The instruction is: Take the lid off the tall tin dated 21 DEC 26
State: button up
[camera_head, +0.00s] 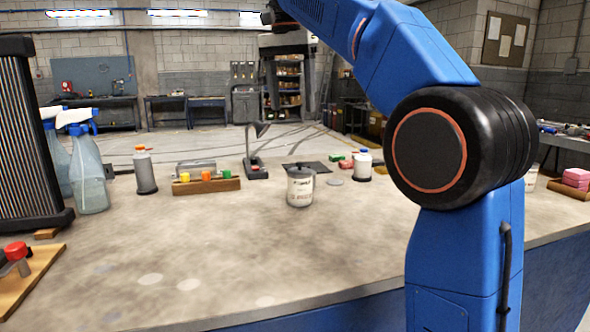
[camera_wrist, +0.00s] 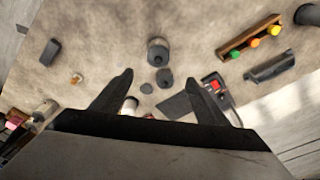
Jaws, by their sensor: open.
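A pale, labelled tin (camera_head: 300,190) stands upright on the bench, near the middle of the head view. Its printing is too small to read. It also shows in the wrist view (camera_wrist: 157,51), above the space between the fingertips. A dark round piece (camera_wrist: 164,77) appears just beside it there; I cannot tell whether its dark top in the head view belongs to the tin or to this piece. My gripper (camera_head: 291,95) hangs open, beyond and above the tin in the head view. In the wrist view its fingers (camera_wrist: 160,76) are spread, with nothing held.
A wooden rack with coloured caps (camera_head: 206,185) and a grey bottle (camera_head: 146,172) stand left of the tin. A white bottle (camera_head: 363,166) and a flat grey disc (camera_head: 334,182) lie to its right. Spray bottles (camera_head: 88,170) stand far left. The bench front is mostly clear.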

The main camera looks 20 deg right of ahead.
send_over(300, 167)
jog(key=a, duration=0.1)
notch_tip(300, 167, down, 11)
jog(key=shift+s+a+r, duration=0.15)
jog(key=shift+w+d+f, duration=0.1)
jog(key=shift+d+f, duration=0.1)
jog(key=shift+f, duration=0.65)
jog(key=shift+w+d+f, duration=0.1)
jog(key=shift+d+f, duration=0.05)
jog(key=shift+f, duration=0.75)
jog(key=shift+w+d+f, duration=0.1)
jog(key=shift+d+f, duration=0.1)
jog(key=shift+f, duration=0.65)
jog(key=c, duration=1.1)
